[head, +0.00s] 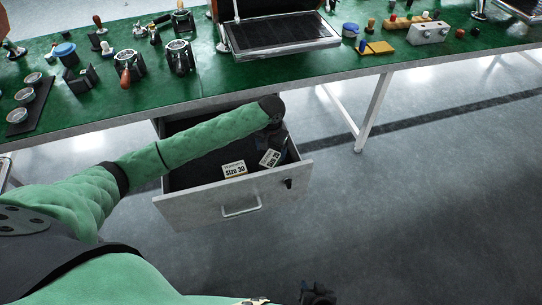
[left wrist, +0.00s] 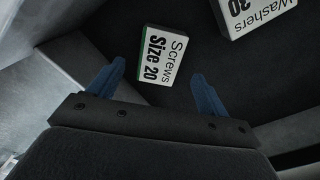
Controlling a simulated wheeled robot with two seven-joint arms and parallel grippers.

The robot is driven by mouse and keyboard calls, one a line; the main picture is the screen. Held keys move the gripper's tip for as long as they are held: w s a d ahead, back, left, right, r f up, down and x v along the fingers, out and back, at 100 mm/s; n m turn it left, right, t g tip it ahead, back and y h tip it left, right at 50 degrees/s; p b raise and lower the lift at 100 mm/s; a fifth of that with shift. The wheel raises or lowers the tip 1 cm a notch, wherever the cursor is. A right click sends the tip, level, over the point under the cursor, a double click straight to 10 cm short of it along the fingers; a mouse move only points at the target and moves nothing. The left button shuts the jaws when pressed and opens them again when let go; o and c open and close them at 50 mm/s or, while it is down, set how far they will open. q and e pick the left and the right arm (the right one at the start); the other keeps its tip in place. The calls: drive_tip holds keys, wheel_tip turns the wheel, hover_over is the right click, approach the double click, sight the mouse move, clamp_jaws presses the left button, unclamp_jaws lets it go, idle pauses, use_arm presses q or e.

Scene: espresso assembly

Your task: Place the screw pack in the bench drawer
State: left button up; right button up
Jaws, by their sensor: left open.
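The screw pack, a small white box marked "Screws Size 20" (left wrist: 162,56), lies on the dark floor of the open bench drawer (head: 235,207). It also shows in the head view (head: 269,158), in the drawer's right part. My left gripper (left wrist: 156,70) is open and points down into the drawer. Its blue fingers stand to either side of the pack's near end in the picture, with nothing gripped. In the head view the left gripper (head: 277,138) is dark and partly hidden by its own wrist. My right gripper (head: 318,293) is at the bottom edge, its fingers unclear.
A box marked "Washers Size 30" (head: 234,169) lies in the drawer to the left of the screw pack. The drawer's walls surround both boxes. The green bench top (head: 120,95) above carries coffee parts and tools. The floor to the right is clear.

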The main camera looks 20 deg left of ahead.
sight(271, 159)
use_arm(q)
wheel_tip(271, 159, up, 6)
idle(0.4)
idle(0.3)
